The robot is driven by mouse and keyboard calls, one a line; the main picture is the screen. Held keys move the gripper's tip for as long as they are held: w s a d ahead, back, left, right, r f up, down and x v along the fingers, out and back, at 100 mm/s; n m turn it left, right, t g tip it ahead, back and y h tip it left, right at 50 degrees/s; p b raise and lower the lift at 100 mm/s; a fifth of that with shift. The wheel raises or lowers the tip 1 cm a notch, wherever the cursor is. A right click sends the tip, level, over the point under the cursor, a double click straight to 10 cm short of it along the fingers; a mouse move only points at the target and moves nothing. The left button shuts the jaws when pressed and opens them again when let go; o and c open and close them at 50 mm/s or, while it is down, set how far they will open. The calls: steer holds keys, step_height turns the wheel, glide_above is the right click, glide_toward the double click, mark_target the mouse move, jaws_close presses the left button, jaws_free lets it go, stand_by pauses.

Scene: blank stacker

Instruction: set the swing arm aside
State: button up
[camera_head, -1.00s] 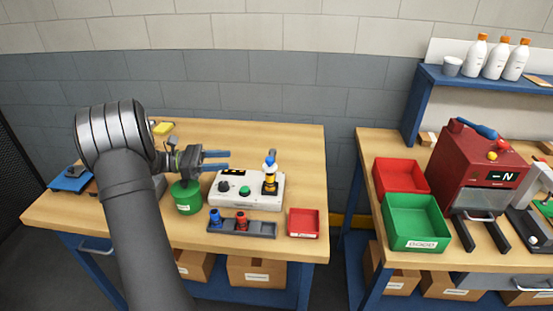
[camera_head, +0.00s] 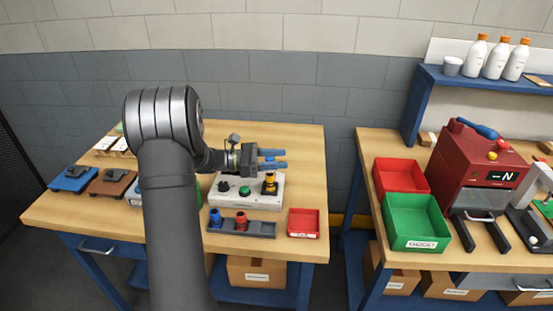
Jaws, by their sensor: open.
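A grey rack (camera_head: 258,230) with blue and red pieces and a red tray (camera_head: 303,223) stand in front of the box. A red tray (camera_head: 400,176), green bin (camera_head: 416,222) and red machine (camera_head: 478,168) stand on the right bench.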

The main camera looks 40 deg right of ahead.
jaws_close()
steer(key=shift+s+d+t, duration=0.1)
steer(key=shift+d+t, duration=0.05)
steer(key=shift+t, duration=0.15)
steer(key=d+n+t+h, duration=0.1)
steer(key=d+n+t, duration=0.6)
steer(key=n+t, duration=0.5)
steer(key=shift+t+h, duration=0.4)
steer(key=shift+t, duration=2.3)
steer(key=shift+d, duration=0.15)
